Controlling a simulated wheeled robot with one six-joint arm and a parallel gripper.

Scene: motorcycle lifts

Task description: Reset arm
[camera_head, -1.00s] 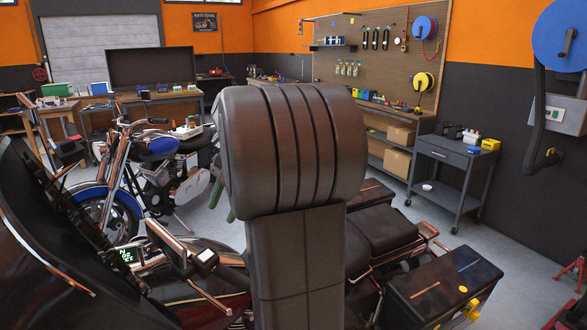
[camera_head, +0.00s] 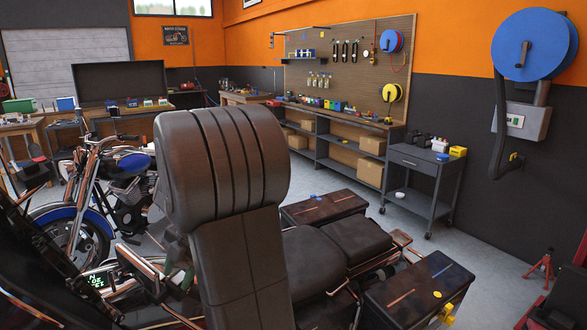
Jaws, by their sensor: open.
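My gripper is not identifiable in the head view. A large dark ribbed form on a flat post (camera_head: 228,170) fills the near middle. I cannot tell whether it is my arm or part of the vehicle behind it. It hides part of the floor and the motorcycle's right side. No held object shows.
A dark motorcycle with a seat (camera_head: 352,243) and a side case (camera_head: 420,290) is close below. A blue motorcycle (camera_head: 95,200) stands at left. A grey tool cart (camera_head: 425,165) and wall hose reel (camera_head: 535,45) are at right.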

